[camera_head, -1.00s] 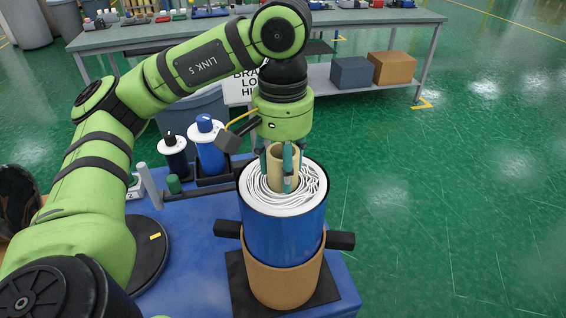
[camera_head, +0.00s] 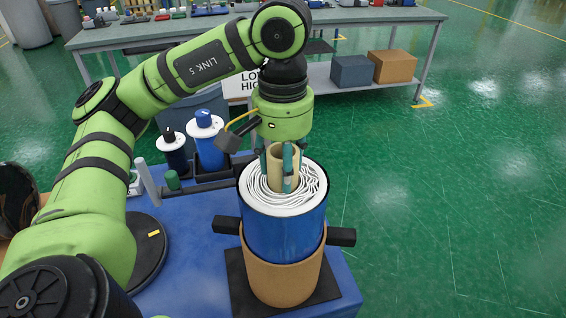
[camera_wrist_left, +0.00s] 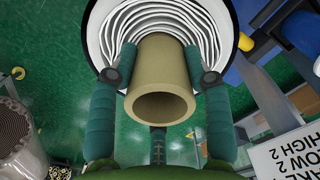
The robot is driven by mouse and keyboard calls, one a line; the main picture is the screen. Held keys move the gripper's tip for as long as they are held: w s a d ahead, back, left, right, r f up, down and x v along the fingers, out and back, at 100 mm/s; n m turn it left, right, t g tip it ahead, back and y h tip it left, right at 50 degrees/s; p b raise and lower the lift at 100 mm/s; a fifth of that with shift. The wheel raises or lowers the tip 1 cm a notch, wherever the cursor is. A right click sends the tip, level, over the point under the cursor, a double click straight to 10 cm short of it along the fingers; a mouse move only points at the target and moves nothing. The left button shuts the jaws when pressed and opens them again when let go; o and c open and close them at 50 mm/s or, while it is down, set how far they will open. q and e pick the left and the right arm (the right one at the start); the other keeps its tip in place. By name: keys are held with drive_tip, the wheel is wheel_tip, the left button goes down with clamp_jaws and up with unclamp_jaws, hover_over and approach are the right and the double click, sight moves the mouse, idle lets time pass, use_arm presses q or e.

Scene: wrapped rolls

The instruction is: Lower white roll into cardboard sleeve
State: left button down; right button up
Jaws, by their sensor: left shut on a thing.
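The white roll (camera_head: 256,182), wound in white layers inside a blue wrap (camera_head: 283,233), stands upright over the cardboard sleeve (camera_head: 283,280). The blue wrap's lower end meets the sleeve's rim and appears to sit inside it; how deep is hidden. My left gripper (camera_head: 282,178) points down from above and is shut on the roll's tan core tube. In the left wrist view, its teal fingers lie on either side of the core (camera_wrist_left: 163,80), with white layers (camera_wrist_left: 130,25) around it. My right gripper is not in view.
Black bracket arms (camera_head: 340,237) stick out on both sides near the sleeve's rim. A grey workbench (camera_head: 350,17) is farther back. Open green floor lies to the right.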

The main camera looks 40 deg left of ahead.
use_arm(q)
drive_tip(key=shift+f+b, duration=1.75)
drive_tip(key=shift+f, duration=0.1)
idle(0.7)
drive_tip(key=shift+c, duration=2.3)
unclamp_jaws()
wheel_tip(320, 180, up, 12)
